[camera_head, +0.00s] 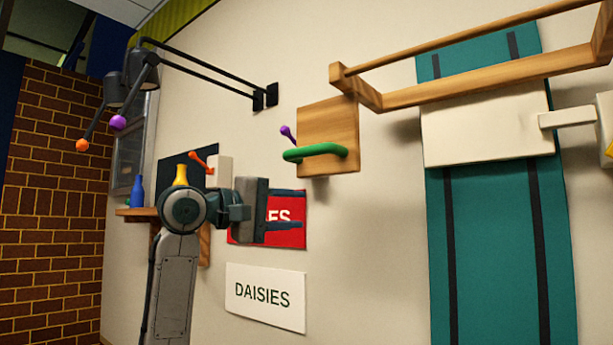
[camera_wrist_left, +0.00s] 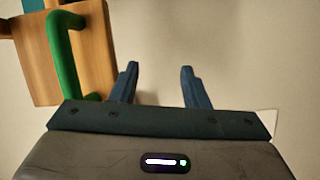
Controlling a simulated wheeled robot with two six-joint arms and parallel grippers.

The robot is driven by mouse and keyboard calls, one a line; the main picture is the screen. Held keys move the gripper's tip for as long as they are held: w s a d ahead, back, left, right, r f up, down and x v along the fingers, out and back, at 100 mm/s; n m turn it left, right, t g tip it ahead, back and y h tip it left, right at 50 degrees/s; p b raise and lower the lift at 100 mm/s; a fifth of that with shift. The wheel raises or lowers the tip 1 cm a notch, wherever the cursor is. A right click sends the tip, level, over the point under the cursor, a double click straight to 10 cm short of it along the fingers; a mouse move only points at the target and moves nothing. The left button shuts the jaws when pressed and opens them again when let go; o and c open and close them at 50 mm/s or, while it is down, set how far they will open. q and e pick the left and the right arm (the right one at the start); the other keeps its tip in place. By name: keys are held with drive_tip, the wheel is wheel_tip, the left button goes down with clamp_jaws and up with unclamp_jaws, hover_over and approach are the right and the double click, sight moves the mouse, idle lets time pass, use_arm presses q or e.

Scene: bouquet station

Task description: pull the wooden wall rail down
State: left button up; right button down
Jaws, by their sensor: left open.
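The wooden wall rail (camera_head: 480,87) juts from the wall at the upper right in the head view, with a thin round bar along its upper edge. It is level with or above a cream block and a teal panel. My left gripper (camera_head: 291,209) is open and empty, below and left of the rail, in front of the red sign. In the left wrist view its two fingers (camera_wrist_left: 160,72) are apart with only bare wall between them. The rail cannot be made out for certain in the wrist view. My right gripper is not in view.
A wooden board (camera_head: 330,120) with a green handle (camera_head: 322,150) is on the wall just above my left gripper; the handle also shows in the wrist view (camera_wrist_left: 62,55). A teal panel (camera_head: 500,235) is below the rail. A DAISIES sign (camera_head: 265,312) is lower down. Bare wall lies right of the signs.

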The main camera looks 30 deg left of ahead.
use_arm(q)
drive_tip(key=t+h, duration=0.1)
drive_tip(key=h, duration=0.1)
approach(300, 151)
drive_tip(key=shift+n, duration=0.4)
drive_tip(key=p+x, duration=0.6)
drive_tip(key=x, duration=0.4)
drive_tip(key=shift+w+d, duration=0.15)
drive_tip(key=shift+w, duration=0.1)
drive_tip(key=shift+w+d, duration=0.15)
drive_tip(key=shift+w, duration=0.15)
drive_tip(key=shift+c, duration=0.2)
clamp_jaws()
drive_tip(key=shift+f, duration=0.15)
